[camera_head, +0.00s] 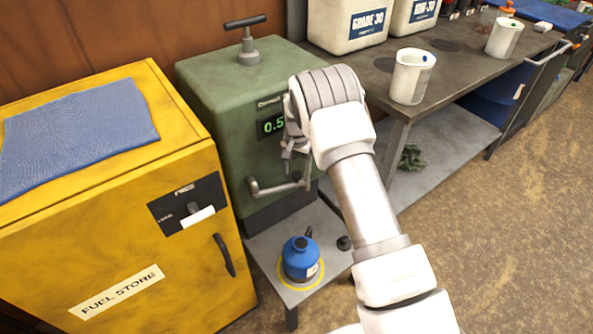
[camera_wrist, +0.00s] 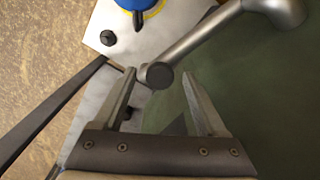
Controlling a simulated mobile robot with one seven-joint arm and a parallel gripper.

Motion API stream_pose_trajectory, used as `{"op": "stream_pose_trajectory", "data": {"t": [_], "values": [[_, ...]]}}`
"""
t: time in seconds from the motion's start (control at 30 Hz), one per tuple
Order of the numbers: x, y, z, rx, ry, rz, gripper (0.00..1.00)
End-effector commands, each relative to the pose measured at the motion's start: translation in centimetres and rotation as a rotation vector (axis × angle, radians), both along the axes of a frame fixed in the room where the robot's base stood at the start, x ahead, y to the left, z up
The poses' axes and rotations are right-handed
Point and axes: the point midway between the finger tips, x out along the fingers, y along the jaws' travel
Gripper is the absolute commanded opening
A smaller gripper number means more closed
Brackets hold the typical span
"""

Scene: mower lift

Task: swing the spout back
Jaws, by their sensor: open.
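The spout (camera_head: 275,188) is a grey bent metal pipe low on the front of the green dispenser (camera_head: 222,105). In the wrist view the spout (camera_wrist: 205,40) slants from the upper right down to a dark round end. My gripper (camera_wrist: 160,75) is open, with that end at the opening between its fingertips; whether it touches either finger I cannot tell. In the head view my gripper (camera_head: 290,160) is by the dispenser front, partly hidden by my wrist. A blue can (camera_head: 300,258) stands in a yellow ring on the low grey stand (camera_head: 262,243).
The yellow fuel store cabinet (camera_head: 120,220) stands left of the dispenser. A workbench (camera_head: 455,75) with a white cup (camera_head: 411,76) and jugs is at the right. A small black knob (camera_head: 344,243) lies beside the can. Floor at the right is clear.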

Motion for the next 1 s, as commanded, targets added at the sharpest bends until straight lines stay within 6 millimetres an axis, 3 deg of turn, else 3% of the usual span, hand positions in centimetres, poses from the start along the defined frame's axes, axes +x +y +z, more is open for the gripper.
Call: {"op": "stream_pose_trajectory", "data": {"t": [0.13, 0.27, 0.7, 1.0], "values": [[0.0, 0.0, 1.1, 0.0, -0.001, 0.0, 0.74], [0.1, 0.0, 3.5, 0.001, -0.003, 0.0, 0.74], [0.1, 0.0, 14.0, 0.0, -0.004, 0.0, 0.74], [0.0, 0.0, 17.2, 0.0, 0.0, 0.0, 0.74]]}}
